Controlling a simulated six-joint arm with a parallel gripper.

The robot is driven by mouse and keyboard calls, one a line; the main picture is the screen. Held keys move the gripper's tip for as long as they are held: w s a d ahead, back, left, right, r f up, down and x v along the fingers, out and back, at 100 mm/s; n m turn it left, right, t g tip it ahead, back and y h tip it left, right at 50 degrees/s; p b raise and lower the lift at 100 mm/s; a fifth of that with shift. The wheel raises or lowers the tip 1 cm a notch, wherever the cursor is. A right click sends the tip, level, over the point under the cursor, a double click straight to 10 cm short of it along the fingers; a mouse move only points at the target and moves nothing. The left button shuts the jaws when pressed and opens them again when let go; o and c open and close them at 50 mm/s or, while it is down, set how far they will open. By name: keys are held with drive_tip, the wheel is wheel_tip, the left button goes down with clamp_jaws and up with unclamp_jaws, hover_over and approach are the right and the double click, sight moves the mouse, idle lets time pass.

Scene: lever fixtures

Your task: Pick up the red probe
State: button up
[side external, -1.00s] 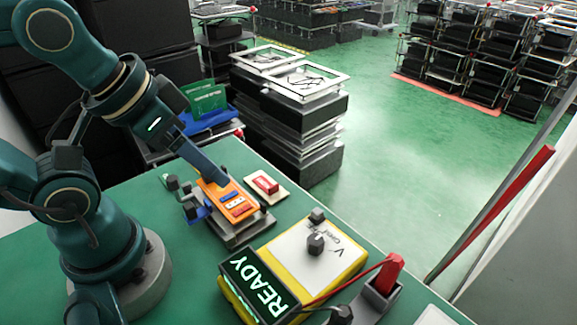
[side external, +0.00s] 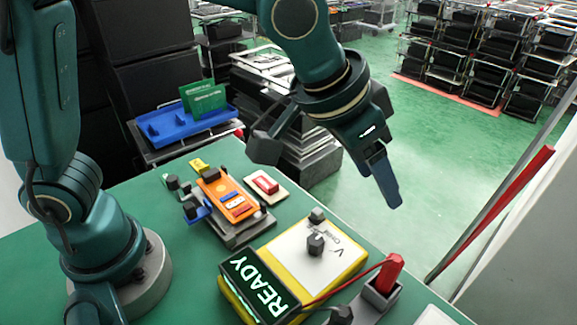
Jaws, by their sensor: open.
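The red probe (side external: 391,271) stands tilted in a dark holder (side external: 377,296) at the front right of the green table, with a red lead running left from it to the yellow meter (side external: 318,258). My gripper (side external: 390,200) is above and behind the probe, pointing down, apart from it and empty. Its fingers overlap in this view, so the gap between them is hidden; the jaws are open.
The meter has a lit READY screen (side external: 262,287) and a dark knob. An orange board (side external: 226,195) sits in a lever fixture left of the meter, beside a red switch on a pale plate (side external: 267,187). A blue tray (side external: 183,128) stands behind.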

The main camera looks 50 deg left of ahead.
sight(393, 259)
drive_tip(key=s+d+f, duration=0.1)
drive_tip(key=d+f, duration=0.1)
drive_tip(key=s+d+f+m+g, duration=0.1)
drive_tip(key=f, duration=0.1)
drive_tip(key=d+f+m, duration=0.1)
drive_tip(key=d+f, duration=0.1)
drive_tip(key=shift+s+d+g, duration=0.3)
drive_tip(key=shift+s+g, duration=0.1)
drive_tip(key=shift+x, duration=2.45)
clamp_jaws()
